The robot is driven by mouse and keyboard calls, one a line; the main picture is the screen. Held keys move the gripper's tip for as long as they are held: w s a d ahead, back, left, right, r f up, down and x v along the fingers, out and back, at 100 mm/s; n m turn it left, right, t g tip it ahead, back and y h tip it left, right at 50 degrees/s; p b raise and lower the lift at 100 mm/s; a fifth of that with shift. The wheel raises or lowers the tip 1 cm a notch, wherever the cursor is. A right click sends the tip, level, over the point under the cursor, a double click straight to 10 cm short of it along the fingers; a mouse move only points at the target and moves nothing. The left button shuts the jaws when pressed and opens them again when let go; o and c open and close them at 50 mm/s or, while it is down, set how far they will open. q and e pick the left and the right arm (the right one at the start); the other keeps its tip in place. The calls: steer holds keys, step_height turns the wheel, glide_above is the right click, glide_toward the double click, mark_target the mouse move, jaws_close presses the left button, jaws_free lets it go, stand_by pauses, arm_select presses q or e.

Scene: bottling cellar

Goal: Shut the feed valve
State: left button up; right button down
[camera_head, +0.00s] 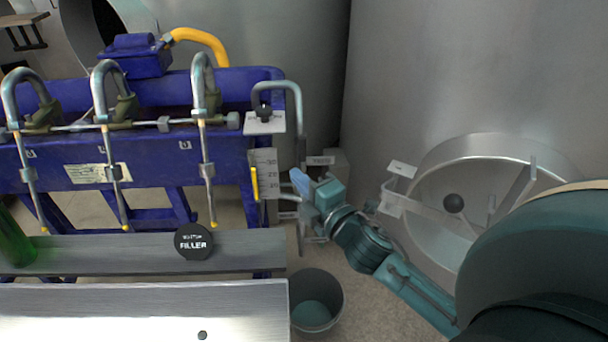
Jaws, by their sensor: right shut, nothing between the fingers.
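A grey feed pipe (299,120) bends over at the right end of the blue filler and runs down beside it. A pale blue lever-like piece (300,183) shows low on this pipe and looks like the feed valve's handle; the valve body is mostly hidden. My right gripper (313,197) is at the pale blue piece, coming from the lower right. Its fingers are shut with nothing between them. I cannot tell whether they touch the handle. My left gripper is out of view.
The blue filler frame (215,150) with several spouts stands left of my right gripper. A yellow pointer (254,184) sits by its scale. A bucket (316,300) stands below on the floor. A steel tank with a round hatch (453,203) is close on the right.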

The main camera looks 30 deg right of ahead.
mark_target(301, 157)
arm_select(q)
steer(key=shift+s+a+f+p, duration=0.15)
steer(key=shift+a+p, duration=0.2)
steer(key=shift+p, duration=0.4)
arm_select(e)
steer(key=w+d, duration=0.3)
steer(key=w, duration=0.4)
steer(key=shift+s+d+f, duration=0.1)
steer(key=shift+d, duration=0.1)
arm_select(q)
steer(key=shift+b, duration=0.35)
arm_select(e)
steer(key=shift+d, duration=0.1)
steer(key=shift+m, duration=0.3)
arm_select(q)
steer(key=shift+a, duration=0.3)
steer(key=shift+b, duration=0.35)
arm_select(e)
steer(key=shift+s+t, duration=0.1)
steer(key=shift+t, duration=0.2)
